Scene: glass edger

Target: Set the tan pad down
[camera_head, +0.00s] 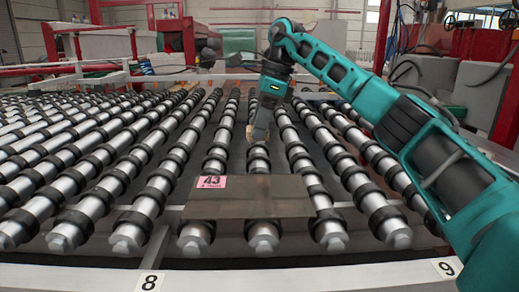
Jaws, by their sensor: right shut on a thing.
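My right gripper (260,132) reaches in from the right and points down over the middle rollers. It is shut on the tan pad (249,134), a small piece showing at the left side of its fingertips. Most of the pad is hidden by the fingers, and I cannot tell whether it touches the roller below. My left gripper is not in view.
A dark, see-through pane (270,197) with a pink label marked 43 (211,182) lies on the rollers nearer to me. Rows of metal rollers with black rings (150,200) fill the bed. A pale front rail (290,275) carries number tags. Red machinery stands behind.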

